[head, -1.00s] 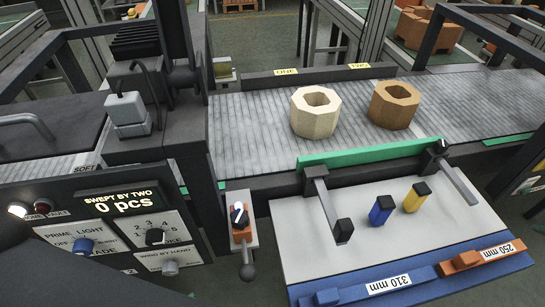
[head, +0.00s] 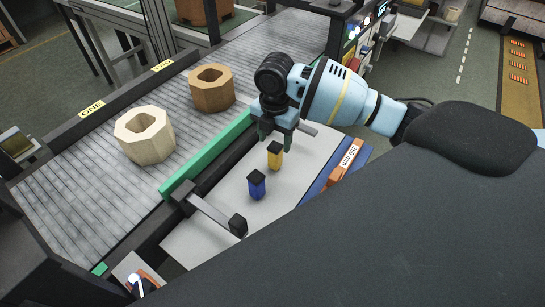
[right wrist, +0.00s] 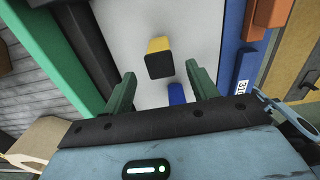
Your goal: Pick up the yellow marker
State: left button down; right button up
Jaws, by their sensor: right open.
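The yellow marker (head: 274,161), a short block with a black top, stands upright on the pale board (head: 298,170). In the right wrist view the yellow marker (right wrist: 158,44) shows its black end toward the camera, ahead of the fingertips. My right gripper (head: 271,132) is open just above and behind the yellow marker, pointing down. In the right wrist view the green fingers of this gripper (right wrist: 163,86) stand apart, with nothing held between them. My left gripper is not in view.
A blue marker (head: 257,188) stands close to the yellow one. A dark-ended lever (head: 216,214) lies across the board's near side. A green bar (head: 205,160) separates the board from the conveyor (head: 105,190), which holds a cream ring block (head: 146,146) and a brown one (head: 211,95).

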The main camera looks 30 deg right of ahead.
aim_at(275, 155)
jog(key=shift+d+f, duration=0.1)
jog(key=shift+f, duration=3.7)
jog(key=shift+c, duration=0.2)
jog(key=c, duration=1)
jog(key=shift+r, duration=0.1)
notch_tip(275, 155, up, 10)
jog(key=shift+c, duration=0.2)
